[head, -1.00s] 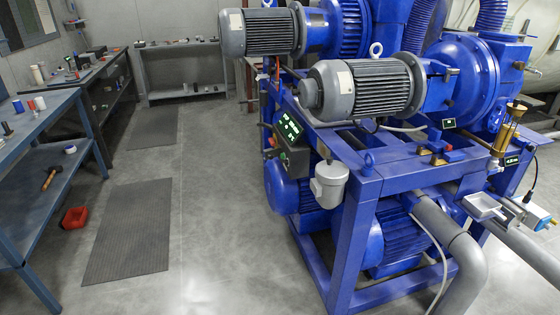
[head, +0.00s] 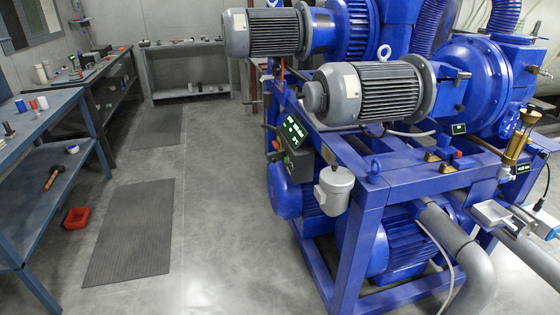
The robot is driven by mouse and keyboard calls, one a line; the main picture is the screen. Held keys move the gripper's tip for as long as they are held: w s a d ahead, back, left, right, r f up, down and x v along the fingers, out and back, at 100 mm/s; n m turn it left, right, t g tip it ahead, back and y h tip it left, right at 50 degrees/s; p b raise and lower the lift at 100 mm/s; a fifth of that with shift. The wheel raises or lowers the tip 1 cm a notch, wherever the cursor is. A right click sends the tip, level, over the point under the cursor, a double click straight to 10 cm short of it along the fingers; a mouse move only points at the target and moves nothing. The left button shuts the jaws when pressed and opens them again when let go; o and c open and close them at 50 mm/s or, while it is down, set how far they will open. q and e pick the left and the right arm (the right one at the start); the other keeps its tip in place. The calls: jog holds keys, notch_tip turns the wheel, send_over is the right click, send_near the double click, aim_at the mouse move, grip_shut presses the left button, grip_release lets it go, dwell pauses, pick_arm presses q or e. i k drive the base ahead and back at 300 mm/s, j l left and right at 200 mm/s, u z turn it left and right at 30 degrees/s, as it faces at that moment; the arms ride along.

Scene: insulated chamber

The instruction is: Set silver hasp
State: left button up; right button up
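I cannot make out a silver hasp in the head view. The blue pump machine (head: 370,195) fills the right half, with grey ribbed motors (head: 375,93) on top. A small silver-grey tray-like part (head: 492,214) sits at its right side, near a brass and clear glass fitting (head: 516,140). A grey canister (head: 334,189) hangs on the machine's front left, below a control box with a green-lit display (head: 292,130). Neither of my grippers shows.
A blue-grey workbench (head: 45,120) with small items stands at the left, and a hammer (head: 54,178) lies on its lower shelf. A red bin (head: 76,218) sits on the floor. Dark mats (head: 130,232) lie on the open grey floor between bench and machine.

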aim_at(274, 156)
jog(key=i+z, duration=0.2)
jog(key=z, duration=0.2)
jog(key=i+j+z, duration=0.15)
jog(key=z, duration=0.3)
